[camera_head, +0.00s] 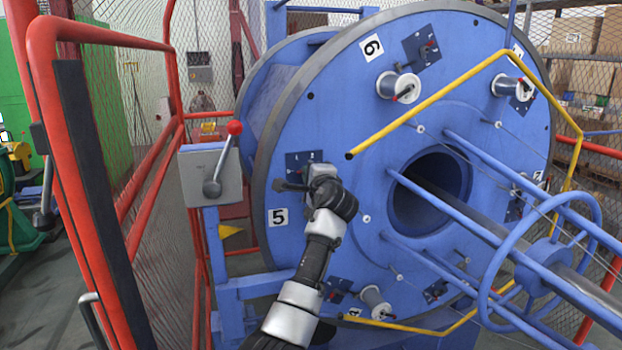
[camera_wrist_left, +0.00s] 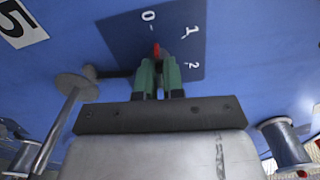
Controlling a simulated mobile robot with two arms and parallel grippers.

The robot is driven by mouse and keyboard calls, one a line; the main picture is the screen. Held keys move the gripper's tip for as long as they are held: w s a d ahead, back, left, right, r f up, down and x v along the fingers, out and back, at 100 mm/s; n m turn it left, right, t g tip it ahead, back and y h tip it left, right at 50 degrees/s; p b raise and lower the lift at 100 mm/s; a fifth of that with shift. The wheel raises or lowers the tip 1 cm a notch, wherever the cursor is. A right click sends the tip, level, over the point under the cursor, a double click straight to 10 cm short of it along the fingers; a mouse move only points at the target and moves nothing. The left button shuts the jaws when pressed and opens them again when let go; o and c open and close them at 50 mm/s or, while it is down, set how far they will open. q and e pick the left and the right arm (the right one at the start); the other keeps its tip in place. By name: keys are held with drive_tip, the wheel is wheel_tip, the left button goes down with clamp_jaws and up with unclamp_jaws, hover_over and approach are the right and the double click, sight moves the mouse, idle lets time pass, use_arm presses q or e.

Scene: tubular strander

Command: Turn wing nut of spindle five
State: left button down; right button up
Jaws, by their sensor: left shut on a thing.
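The wing nut of spindle five (camera_wrist_left: 156,50) shows as a small red tip in the left wrist view, in front of a dark blue dial plate (camera_wrist_left: 118,38) marked 0, 1 and 2. My left gripper (camera_wrist_left: 158,72) is shut on it, with green fingers on both sides. The red tip points near the middle of the plate, between 0 and 1 at a rough reading. In the head view my left gripper (camera_head: 318,174) is at the plate (camera_head: 294,160), above the number 5 label (camera_head: 278,217); the nut is hidden there. My right gripper is not in view.
The big blue disc (camera_head: 330,100) carries several spools, such as one by the number 6 (camera_head: 390,87). A grey box with a red-knobbed lever (camera_head: 234,128) stands left of it. A yellow rail (camera_head: 440,92) and blue rods cross the right. Red fencing (camera_head: 150,150) is left.

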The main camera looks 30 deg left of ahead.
use_arm(q)
drive_tip(key=shift+n, duration=0.7)
drive_tip(key=c, duration=1.2)
unclamp_jaws()
drive_tip(key=shift+c, duration=0.2)
drive_tip(key=shift+d, duration=0.1)
drive_tip(key=b+v, duration=0.1)
drive_tip(key=v, duration=0.9)
drive_tip(key=shift+s+d, duration=0.2)
drive_tip(key=shift+d, duration=0.05)
